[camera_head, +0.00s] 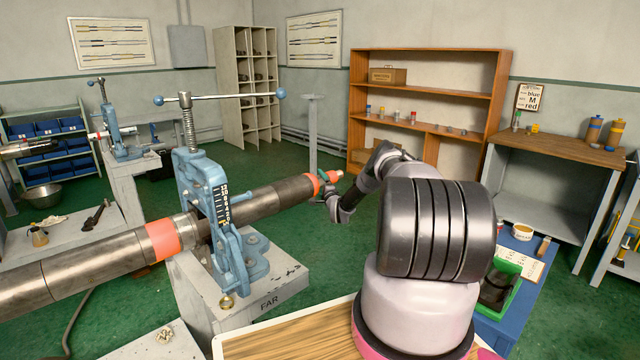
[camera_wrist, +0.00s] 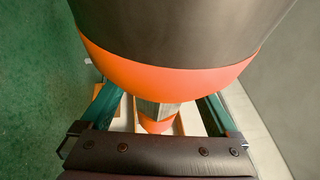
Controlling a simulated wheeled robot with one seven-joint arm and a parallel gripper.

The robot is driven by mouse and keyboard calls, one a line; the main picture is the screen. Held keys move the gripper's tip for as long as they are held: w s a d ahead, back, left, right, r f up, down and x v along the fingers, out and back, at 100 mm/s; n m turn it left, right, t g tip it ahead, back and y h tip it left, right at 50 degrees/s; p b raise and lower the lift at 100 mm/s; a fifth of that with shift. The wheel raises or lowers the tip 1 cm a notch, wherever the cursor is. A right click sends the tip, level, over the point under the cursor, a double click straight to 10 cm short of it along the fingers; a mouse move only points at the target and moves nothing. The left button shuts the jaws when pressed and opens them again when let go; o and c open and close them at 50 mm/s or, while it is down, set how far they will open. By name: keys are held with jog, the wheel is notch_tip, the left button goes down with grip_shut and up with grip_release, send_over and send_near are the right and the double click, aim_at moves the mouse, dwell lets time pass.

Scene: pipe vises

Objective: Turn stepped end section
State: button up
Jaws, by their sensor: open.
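A long dark pipe (camera_head: 262,202) runs through the blue pipe vise (camera_head: 205,195) on the block marked FAR. Its right end has an orange band (camera_head: 316,184) and a narrower stepped end section (camera_head: 335,176) with a reddish tip. In the wrist view the orange band (camera_wrist: 165,80) fills the top, and the narrow grey stepped end (camera_wrist: 158,110) with its orange tip shows below it. My gripper (camera_wrist: 160,100) is open, its two teal fingers on either side of the stepped end, with gaps visible on both sides. In the head view my arm hides most of the gripper.
A second orange band (camera_head: 163,240) marks the pipe left of the vise. The vise's screw handle (camera_head: 220,97) sticks up above it. A wooden shelf (camera_head: 430,58) and a workbench (camera_head: 555,152) stand behind. A green tray (camera_head: 497,285) sits right of my arm. Green floor lies open behind the pipe.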

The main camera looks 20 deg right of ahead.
jog(key=c, duration=1.4)
jog(key=shift+g, duration=0.3)
jog(key=n+g, duration=0.1)
jog(key=g, duration=0.2)
jog(key=shift+r+n, duration=0.1)
jog(key=shift+n, duration=0.2)
jog(key=g, duration=0.2)
jog(key=n+g, duration=0.1)
jog(key=g, duration=0.2)
jog(key=shift+w+a+n+h, duration=0.1)
jog(key=shift+a+n+h, duration=0.05)
jog(key=shift+n+h, duration=0.15)
jog(key=n+g, duration=0.1)
jog(key=g, duration=0.2)
jog(key=shift+g+h, duration=0.3)
jog(key=shift+n+g+h, duration=0.3)
jog(key=shift+g+h, duration=0.2)
jog(key=shift+g, duration=1.6)
